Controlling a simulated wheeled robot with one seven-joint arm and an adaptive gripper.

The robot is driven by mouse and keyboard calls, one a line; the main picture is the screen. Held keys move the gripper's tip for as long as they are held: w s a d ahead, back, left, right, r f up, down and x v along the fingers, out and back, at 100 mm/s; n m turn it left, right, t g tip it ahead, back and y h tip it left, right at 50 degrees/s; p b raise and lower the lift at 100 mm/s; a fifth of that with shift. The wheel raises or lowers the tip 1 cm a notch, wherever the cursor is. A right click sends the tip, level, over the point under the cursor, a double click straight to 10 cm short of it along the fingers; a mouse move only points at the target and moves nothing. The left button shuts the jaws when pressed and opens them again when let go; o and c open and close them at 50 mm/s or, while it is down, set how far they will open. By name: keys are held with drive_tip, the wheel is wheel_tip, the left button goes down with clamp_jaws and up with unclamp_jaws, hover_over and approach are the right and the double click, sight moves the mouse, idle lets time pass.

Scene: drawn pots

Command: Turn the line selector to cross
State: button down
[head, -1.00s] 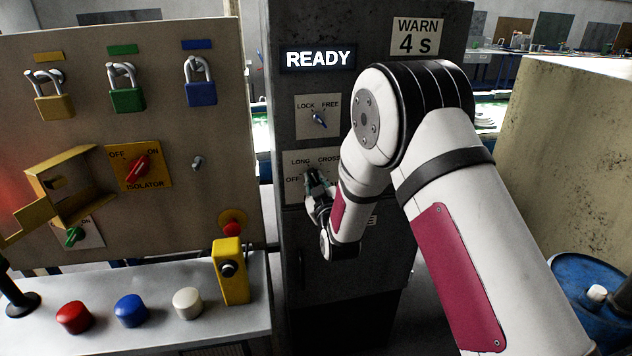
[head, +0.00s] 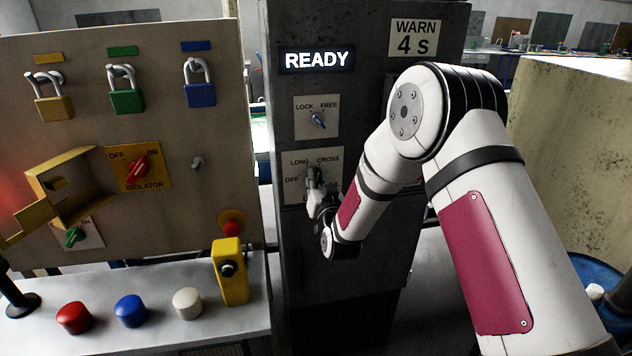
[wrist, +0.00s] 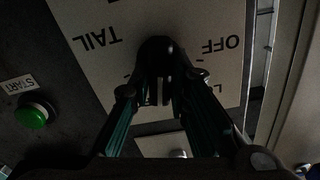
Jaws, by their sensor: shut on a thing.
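The line selector is a dark round knob (wrist: 156,50) on a pale plate (head: 334,157) on the grey cabinet. In the head view the plate shows OFF at left, LONG at upper left and CROSS at upper right; its lower right is covered by my arm. My gripper (head: 314,178) is at the plate and hides the knob there. In the wrist view the lettering is upside down, with TAIL at left and OFF at right. My gripper (wrist: 162,88) is shut on the knob's handle, one finger on each side. The pointer's exact mark is hidden.
A lit READY sign (head: 317,60) and a LOCK/FREE switch (head: 318,119) are above the selector. A WARN 4 S sign (head: 417,38) is at upper right. A green START button (wrist: 35,115) is beside the plate. The padlock board (head: 75,130) stands at left.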

drive_tip(key=shift+d+m, duration=0.1)
drive_tip(key=shift+m, duration=1)
drive_tip(key=c, duration=1.5)
unclamp_jaws()
drive_tip(key=v, duration=1.2)
drive_tip(key=shift+r, duration=0.1)
